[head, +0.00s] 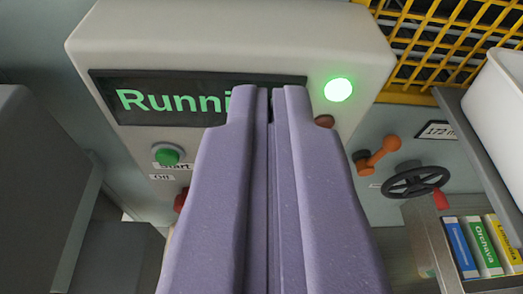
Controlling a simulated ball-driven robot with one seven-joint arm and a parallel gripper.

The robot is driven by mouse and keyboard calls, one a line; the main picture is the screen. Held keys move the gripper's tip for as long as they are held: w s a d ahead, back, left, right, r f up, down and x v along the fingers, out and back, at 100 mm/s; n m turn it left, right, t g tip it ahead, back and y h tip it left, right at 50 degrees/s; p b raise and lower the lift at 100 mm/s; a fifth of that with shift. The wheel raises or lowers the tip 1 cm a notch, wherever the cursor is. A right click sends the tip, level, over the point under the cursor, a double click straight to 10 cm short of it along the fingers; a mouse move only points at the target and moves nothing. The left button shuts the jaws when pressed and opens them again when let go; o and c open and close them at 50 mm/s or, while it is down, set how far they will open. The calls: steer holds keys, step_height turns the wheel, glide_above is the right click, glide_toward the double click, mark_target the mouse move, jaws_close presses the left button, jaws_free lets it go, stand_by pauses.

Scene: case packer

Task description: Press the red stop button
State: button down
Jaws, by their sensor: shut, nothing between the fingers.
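A pale control box with a dark display (160,100) reading "Runni…" fills the upper middle of the head view. My gripper (270,92) is shut and empty, its lilac fingers in front of the box and covering the end of the display text. A green button (168,155) labelled "Start" is on the box, left of my fingers. A red part (181,199) shows below the "Off" label, mostly hidden by my left finger. A brownish-red knob (324,121) shows just right of the fingertips. I cannot tell which, if either, is the stop button.
A green lamp (338,90) glows at the box's upper right. To the right are an orange lever (378,152), a black handwheel (415,181) with a red grip, and a shelf with several small boxes (485,245). A yellow mesh guard (450,35) is behind.

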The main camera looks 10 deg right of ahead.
steer(key=w+d+f+n+g+p, duration=0.35)
steer(key=w+f+p, duration=0.55)
steer(key=p, duration=0.9)
steer(key=s+a+f+n+g+y+p, duration=0.2)
steer(key=s+a+f+n+y+p, duration=0.2)
steer(key=s+f+p, duration=0.6)
steer(key=shift+s+a, duration=0.2)
steer(key=shift+a, duration=0.1)
steer(key=w+p, duration=0.2)
steer(key=w, duration=0.7)
steer(key=shift+r, duration=0.1)
steer(key=shift+w+p, duration=0.35)
